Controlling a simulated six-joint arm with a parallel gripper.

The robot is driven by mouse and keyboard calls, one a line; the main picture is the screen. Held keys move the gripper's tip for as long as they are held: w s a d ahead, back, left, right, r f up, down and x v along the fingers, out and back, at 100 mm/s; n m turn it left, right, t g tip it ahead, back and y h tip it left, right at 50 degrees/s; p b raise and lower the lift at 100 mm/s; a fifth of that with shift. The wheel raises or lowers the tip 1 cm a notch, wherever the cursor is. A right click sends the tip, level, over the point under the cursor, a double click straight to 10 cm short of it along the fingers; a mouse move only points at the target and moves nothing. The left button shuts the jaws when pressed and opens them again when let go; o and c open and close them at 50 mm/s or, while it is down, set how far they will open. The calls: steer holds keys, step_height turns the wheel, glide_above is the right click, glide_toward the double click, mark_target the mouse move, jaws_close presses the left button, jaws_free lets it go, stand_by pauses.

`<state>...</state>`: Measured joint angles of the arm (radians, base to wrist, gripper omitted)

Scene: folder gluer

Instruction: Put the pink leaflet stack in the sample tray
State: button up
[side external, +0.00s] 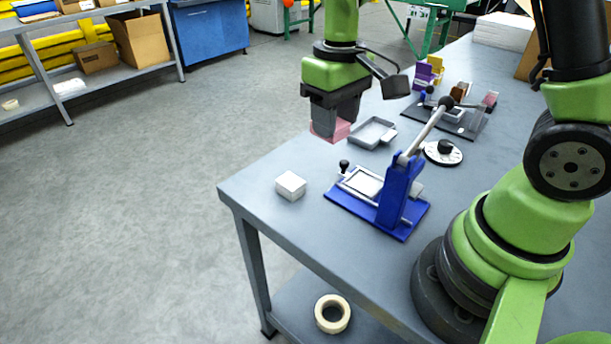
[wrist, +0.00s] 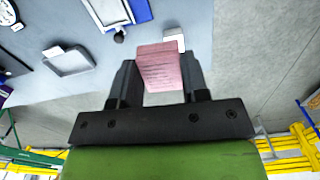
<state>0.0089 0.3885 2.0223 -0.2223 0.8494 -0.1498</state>
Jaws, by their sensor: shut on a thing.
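The pink leaflet stack (wrist: 160,68) is between the two fingers of my gripper (wrist: 158,82) in the wrist view. My gripper is shut on it. In the side view the pink stack (side external: 330,131) shows below my gripper (side external: 327,122), which hides part of it. The stack appears held above the table near its far left edge.
A blue lever press (side external: 398,190) stands in front of the tray. A small white box (side external: 290,186) sits near the table's left edge. The table (side external: 290,225) is bare around the white box.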

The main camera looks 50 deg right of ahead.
steer(key=shift+w+n, duration=0.1)
steer(key=shift+n, duration=0.3)
steer(key=shift+w+d, duration=0.15)
steer(key=shift+w, duration=0.1)
steer(key=w+d, duration=0.5)
steer(key=d, duration=0.1)
glide_above(375, 135)
step_height(375, 135, down, 12)
steer(key=shift+a+r, duration=0.1)
steer(key=shift+f, duration=2.25)
